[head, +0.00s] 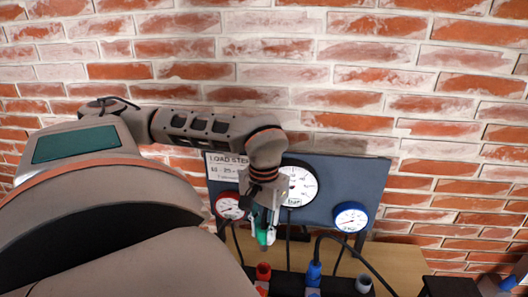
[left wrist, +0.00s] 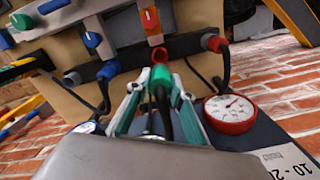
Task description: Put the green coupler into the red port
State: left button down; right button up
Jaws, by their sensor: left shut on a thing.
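My left gripper (head: 265,232) is shut on the green coupler (head: 265,238), which points down in front of the gauge panel. The coupler (left wrist: 161,76) also shows between the two fingers in the left wrist view, with a dark hose behind it. The red port (head: 263,270) is just below the coupler in the head view, with a visible gap between them. In the left wrist view the red port (left wrist: 159,54) appears directly beyond the coupler's tip. I cannot tell how exactly the two line up. My right gripper is not seen.
A blue coupler (head: 313,271) with a black hose stands right of the red port. A red coupler (left wrist: 217,45) with a hose is on the other side. The panel carries a red gauge (head: 229,206), a black gauge (head: 298,184) and a blue gauge (head: 351,217).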

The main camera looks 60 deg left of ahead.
aim_at(264, 250)
pick_arm(q)
jog(key=shift+f+b, duration=1.55)
jog(key=shift+f, duration=1.3)
jog(key=shift+f, duration=0.3)
jog(key=shift+f+b, duration=0.3)
jog(key=shift+f, duration=0.05)
jog(key=shift+f, duration=0.2)
jog(key=shift+f, duration=0.1)
jog(key=shift+f, duration=0.35)
jog(key=shift+f, duration=0.3)
jog(key=shift+f+b, duration=0.35)
